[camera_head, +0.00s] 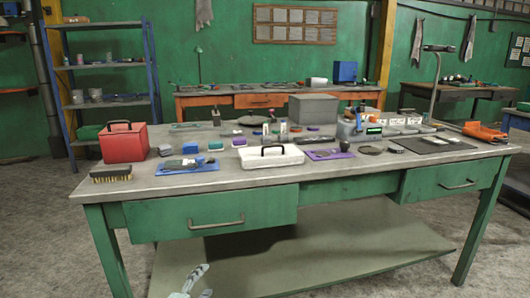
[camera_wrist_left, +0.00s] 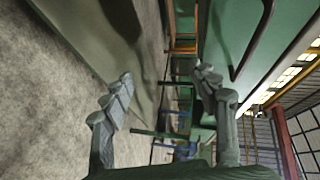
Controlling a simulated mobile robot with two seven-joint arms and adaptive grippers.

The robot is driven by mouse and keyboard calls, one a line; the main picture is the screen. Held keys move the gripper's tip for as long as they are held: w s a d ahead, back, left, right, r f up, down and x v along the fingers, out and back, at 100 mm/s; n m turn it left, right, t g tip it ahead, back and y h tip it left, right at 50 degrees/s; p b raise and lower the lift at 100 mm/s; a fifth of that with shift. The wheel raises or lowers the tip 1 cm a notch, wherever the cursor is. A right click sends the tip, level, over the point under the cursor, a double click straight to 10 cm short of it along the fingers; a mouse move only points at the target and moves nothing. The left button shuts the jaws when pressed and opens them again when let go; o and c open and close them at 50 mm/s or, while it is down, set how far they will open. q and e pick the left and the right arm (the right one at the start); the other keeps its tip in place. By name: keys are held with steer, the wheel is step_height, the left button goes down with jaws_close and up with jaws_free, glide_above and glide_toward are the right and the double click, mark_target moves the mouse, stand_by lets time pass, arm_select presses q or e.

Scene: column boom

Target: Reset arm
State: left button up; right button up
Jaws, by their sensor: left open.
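My left gripper (camera_head: 192,280) shows at the bottom edge of the head view, low in front of the workbench and over its lower shelf in the picture. In the left wrist view, the two fingers of my left gripper (camera_wrist_left: 164,80) stand wide apart with nothing between them. My right gripper is in neither view. The green workbench (camera_head: 330,195) has a grey top and two drawers; the left drawer (camera_head: 215,212) is behind and above my left gripper.
The bench top holds a red box (camera_head: 124,143), a brush (camera_head: 111,173), a white case (camera_head: 271,157), a grey box (camera_head: 312,108) and an orange tool (camera_head: 485,131). A blue shelf rack (camera_head: 104,105) stands at the back left. Grey floor (camera_head: 45,240) is clear at left.

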arm_select(q)
steer(key=s+a+f+n+g+y, duration=0.3)
steer(key=s+a+f+n, duration=0.25)
steer(key=s+f, duration=0.4)
steer(key=s+a+f+n+g, duration=0.1)
steer(key=s+f+n+g, duration=0.2)
steer(key=s+f, duration=0.3)
steer(key=s+a+f+n+g+y, duration=0.1)
steer(key=s+f, duration=0.6)
steer(key=s, duration=0.7)
steer(key=s+a+f+n+g+y, duration=0.1)
steer(key=s+a+f+n+g, duration=0.2)
steer(key=s, duration=0.7)
step_height(320, 180, down, 4)
steer(key=n+g, duration=0.2)
steer(key=n, duration=0.2)
steer(key=shift+s+a, duration=0.2)
